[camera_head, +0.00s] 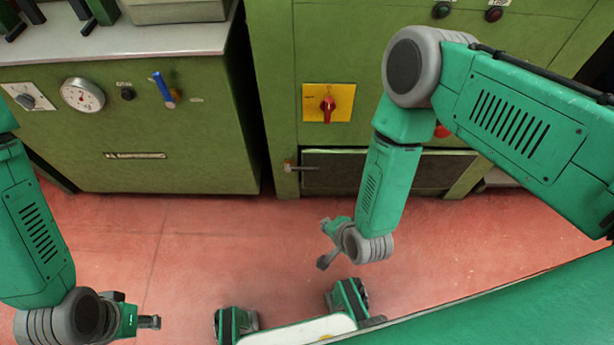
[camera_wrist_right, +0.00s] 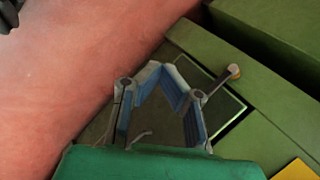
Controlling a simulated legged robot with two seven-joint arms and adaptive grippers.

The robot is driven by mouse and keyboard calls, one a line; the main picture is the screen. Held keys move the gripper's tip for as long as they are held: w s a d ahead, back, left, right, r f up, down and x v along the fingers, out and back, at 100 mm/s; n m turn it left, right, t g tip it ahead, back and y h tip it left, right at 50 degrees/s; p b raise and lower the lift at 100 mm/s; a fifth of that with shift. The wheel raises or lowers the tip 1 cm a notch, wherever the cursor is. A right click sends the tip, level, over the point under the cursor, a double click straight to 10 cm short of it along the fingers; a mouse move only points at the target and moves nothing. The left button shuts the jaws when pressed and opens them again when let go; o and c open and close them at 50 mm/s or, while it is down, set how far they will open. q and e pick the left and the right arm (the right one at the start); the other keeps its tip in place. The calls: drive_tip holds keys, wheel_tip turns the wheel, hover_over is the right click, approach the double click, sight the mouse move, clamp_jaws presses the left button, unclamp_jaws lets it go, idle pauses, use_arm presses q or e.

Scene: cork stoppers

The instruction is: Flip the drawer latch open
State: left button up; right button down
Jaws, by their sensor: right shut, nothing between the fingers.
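The drawer latch (camera_head: 306,168) is a small metal lever with a pale brown end, at the left edge of the dark drawer front (camera_head: 395,172) low on the green cabinet. It also shows in the right wrist view (camera_wrist_right: 220,81), just beyond the fingers. My right gripper (camera_head: 322,243) hangs in front of and below the latch, apart from it. In the wrist view the right gripper (camera_wrist_right: 165,80) is shut and empty, overlapping the drawer front. My left gripper (camera_head: 152,322) is at the lower left, far from the latch, seen edge-on.
A yellow plate with a red knob (camera_head: 327,104) sits above the drawer. A green machine with a gauge (camera_head: 83,95) and a blue-handled lever (camera_head: 163,88) stands to the left, past a dark gap. The red floor (camera_head: 180,240) is clear in front.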

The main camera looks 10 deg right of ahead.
drive_tip(key=w+a+f+m+t+h, duration=0.1)
drive_tip(key=w+m, duration=0.4)
drive_tip(key=m, duration=0.8)
drive_tip(key=w+a+f+m+t+h, duration=0.1)
drive_tip(key=w+f+m+t+h, duration=0.3)
drive_tip(key=m, duration=0.9)
drive_tip(key=shift+w+a+t+h, duration=0.4)
drive_tip(key=shift+w+t, duration=0.1)
drive_tip(key=shift+t, duration=0.6)
drive_tip(key=shift+w+f, duration=0.1)
drive_tip(key=shift+f, duration=0.05)
